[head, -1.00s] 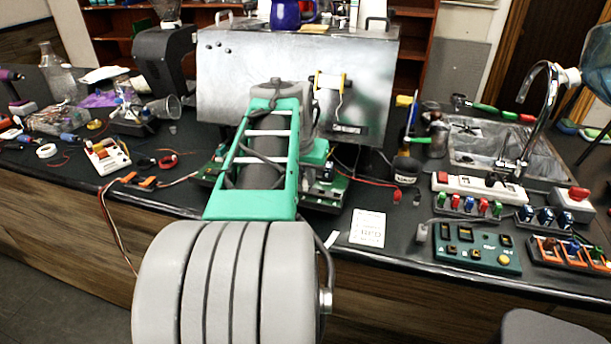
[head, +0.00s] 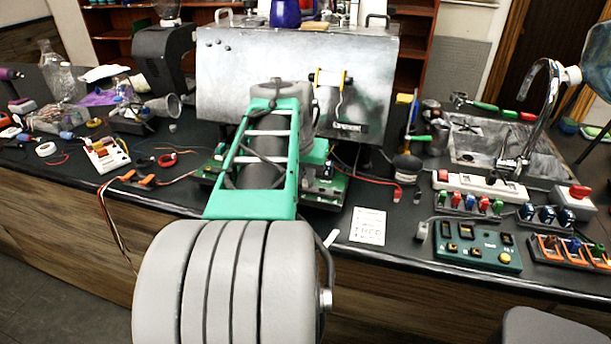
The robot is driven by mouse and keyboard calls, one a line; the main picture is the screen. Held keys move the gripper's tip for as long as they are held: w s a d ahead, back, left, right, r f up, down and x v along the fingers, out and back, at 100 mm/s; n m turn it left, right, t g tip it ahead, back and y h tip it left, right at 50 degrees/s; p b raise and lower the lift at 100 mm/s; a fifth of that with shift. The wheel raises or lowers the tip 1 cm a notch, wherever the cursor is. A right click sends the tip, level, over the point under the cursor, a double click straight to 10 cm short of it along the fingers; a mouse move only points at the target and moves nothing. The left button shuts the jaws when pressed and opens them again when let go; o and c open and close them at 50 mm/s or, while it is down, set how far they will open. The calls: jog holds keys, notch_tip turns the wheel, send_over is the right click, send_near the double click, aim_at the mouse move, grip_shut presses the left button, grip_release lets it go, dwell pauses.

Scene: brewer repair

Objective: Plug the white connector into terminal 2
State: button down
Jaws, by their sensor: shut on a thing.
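My arm reaches forward over the bench toward the metal brewer (head: 225,90), and its green link hides the middle of the work area. My gripper is hidden behind this arm, so neither its fingers nor anything between them shows. I cannot make out the white connector or terminal 2. Parts of a green circuit board (head: 325,192) show just right of my arm, in front of the brewer.
A printed white card (head: 368,226) lies right of my arm. A green button panel (head: 476,246), a white power strip (head: 480,186) and switch blocks (head: 558,252) fill the right front. A sink (head: 480,140) with a tall tap is behind them. Tools and bottles crowd the left.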

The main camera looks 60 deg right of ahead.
jog(key=c, duration=1.3)
grip_release()
jog(key=shift+c, duration=0.2)
jog(key=v, duration=0.8)
jog(key=shift+p, duration=0.3)
jog(key=shift+f, duration=0.1)
